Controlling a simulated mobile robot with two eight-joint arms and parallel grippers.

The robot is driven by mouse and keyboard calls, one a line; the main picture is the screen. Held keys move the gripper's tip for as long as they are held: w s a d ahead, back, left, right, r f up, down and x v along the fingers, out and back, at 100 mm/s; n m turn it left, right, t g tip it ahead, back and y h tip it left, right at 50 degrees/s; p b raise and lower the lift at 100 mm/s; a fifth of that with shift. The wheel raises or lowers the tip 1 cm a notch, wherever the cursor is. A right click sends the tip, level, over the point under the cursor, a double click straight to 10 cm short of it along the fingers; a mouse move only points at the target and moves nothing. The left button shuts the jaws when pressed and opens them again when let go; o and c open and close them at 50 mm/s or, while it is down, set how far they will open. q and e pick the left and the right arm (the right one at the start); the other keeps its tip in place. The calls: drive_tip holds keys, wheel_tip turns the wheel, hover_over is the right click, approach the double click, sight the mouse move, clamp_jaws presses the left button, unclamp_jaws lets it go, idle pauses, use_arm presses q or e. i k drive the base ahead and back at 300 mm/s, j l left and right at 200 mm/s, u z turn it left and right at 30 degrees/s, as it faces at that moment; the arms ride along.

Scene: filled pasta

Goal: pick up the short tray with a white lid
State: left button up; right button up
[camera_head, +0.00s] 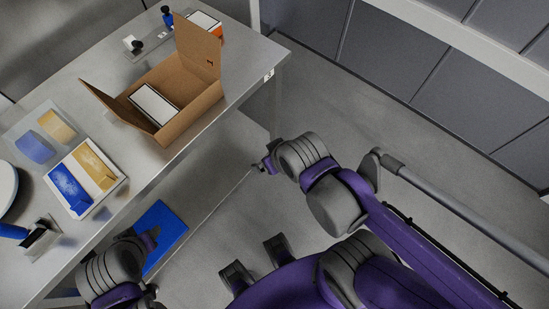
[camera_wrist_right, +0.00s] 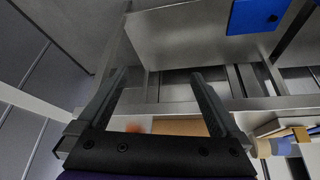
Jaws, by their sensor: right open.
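A tray with a white lid (camera_head: 155,104) lies inside an open cardboard box (camera_head: 192,90) on the metal table. Another white-topped item with an orange side (camera_head: 205,24) is at the table's far end, partly hidden behind the box flap. I cannot tell which is the short one. My right gripper (camera_head: 259,167) is off the table's right side, apart from both. In the right wrist view its fingers (camera_wrist_right: 158,82) are spread with nothing between them. My left arm shows at the lower left by the table's front edge; its fingers are not clear.
A white tray with blue and yellow contents (camera_head: 84,179) sits at the near left, beside a clear tray (camera_head: 42,135). A blue panel (camera_head: 162,232) is below the table edge. The table (camera_head: 258,66) is bare right of the box. The floor to the right is free.

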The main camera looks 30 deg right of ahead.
sight(207, 22)
drive_tip(key=i+l+u, duration=0.1)
drive_tip(key=l+u, duration=0.3)
drive_tip(key=l, duration=0.6)
drive_tip(key=i+l+u, duration=0.2)
drive_tip(key=l, duration=0.3)
drive_tip(key=l+u, duration=0.25)
drive_tip(key=l, duration=0.25)
drive_tip(key=i+l, duration=0.1)
drive_tip(key=i+l+u, duration=0.15)
drive_tip(key=l, duration=0.15)
drive_tip(key=k, duration=0.05)
